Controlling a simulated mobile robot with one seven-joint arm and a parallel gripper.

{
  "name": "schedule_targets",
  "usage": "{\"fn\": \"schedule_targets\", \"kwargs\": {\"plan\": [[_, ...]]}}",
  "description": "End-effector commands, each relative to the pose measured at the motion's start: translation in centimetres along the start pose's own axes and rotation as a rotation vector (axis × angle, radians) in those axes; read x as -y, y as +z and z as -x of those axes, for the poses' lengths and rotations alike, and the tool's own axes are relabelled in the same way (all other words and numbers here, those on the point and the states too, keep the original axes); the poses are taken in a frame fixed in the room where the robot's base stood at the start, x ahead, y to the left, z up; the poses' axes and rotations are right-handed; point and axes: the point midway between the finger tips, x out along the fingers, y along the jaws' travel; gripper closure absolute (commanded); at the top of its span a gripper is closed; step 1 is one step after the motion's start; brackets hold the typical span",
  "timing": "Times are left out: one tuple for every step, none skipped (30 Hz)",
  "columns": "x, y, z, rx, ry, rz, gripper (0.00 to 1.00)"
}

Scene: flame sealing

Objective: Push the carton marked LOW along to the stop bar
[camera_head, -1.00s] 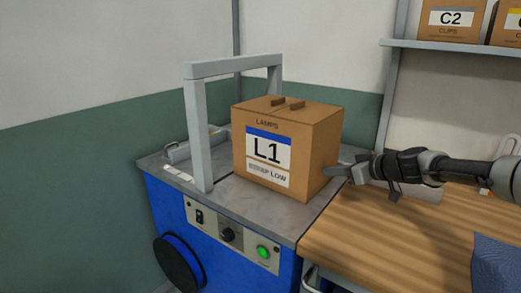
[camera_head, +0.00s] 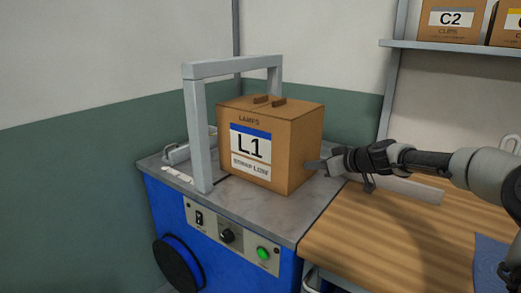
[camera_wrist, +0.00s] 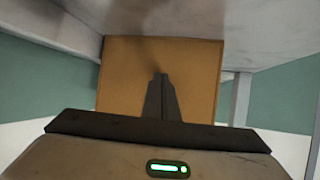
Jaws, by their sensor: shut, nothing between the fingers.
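The carton marked LOW (camera_head: 262,148) is a brown box with an L1 label. It stands upright on the grey top of the blue machine (camera_head: 280,217), beside and partly within the grey arch (camera_head: 195,130). My gripper (camera_head: 312,166) is shut and empty, its tips at the carton's right side, seemingly touching it. In the wrist view the shut fingers (camera_wrist: 160,80) point at the brown carton face (camera_wrist: 195,65). The stop bar is probably the low grey piece (camera_head: 176,153) beyond the arch at the left, partly hidden by the arch post.
A wooden table (camera_head: 380,235) adjoins the machine at the right, with a grey bar (camera_head: 415,190) lying along its back. A shelf (camera_head: 450,46) at the upper right holds cartons, one marked C2 (camera_head: 450,20). Some machine top is clear in front of the carton.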

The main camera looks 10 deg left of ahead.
Motion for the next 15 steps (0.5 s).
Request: {"fn": "schedule_targets", "kwargs": {"plan": [[0.2,-0.2,-0.4,0.0,-0.002,0.001,1.0],[0.3,-0.3,-0.6,0.0,-0.002,0.001,1.0],[0.3,-0.4,-0.8,-0.001,-0.002,0.0,1.0],[0.4,-0.5,-1.0,-0.001,-0.001,-0.001,1.0],[0.4,-0.6,-1.2,-0.001,-0.002,-0.001,1.0],[0.6,-0.8,-1.4,-0.001,-0.002,0.0,1.0],[0.6,-0.9,-1.6,-0.001,-0.003,0.0,1.0],[0.6,-0.9,-1.8,-0.001,-0.002,0.0,1.0],[0.7,-1.1,-2.0,-0.001,-0.002,0.0,1.0],[0.7,-1.2,-2.2,-0.001,-0.002,0.0,1.0],[0.8,-1.3,-2.4,-0.001,-0.002,0.0,1.0],[0.9,-1.4,-2.6,0.0,-0.002,0.0,1.0],[0.9,-1.4,-2.8,0.0,-0.002,0.0,1.0],[0.9,-1.5,-3.0,0.0,-0.002,0.0,1.0],[1.0,-1.7,-3.2,0.0,-0.002,0.001,1.0]]}}
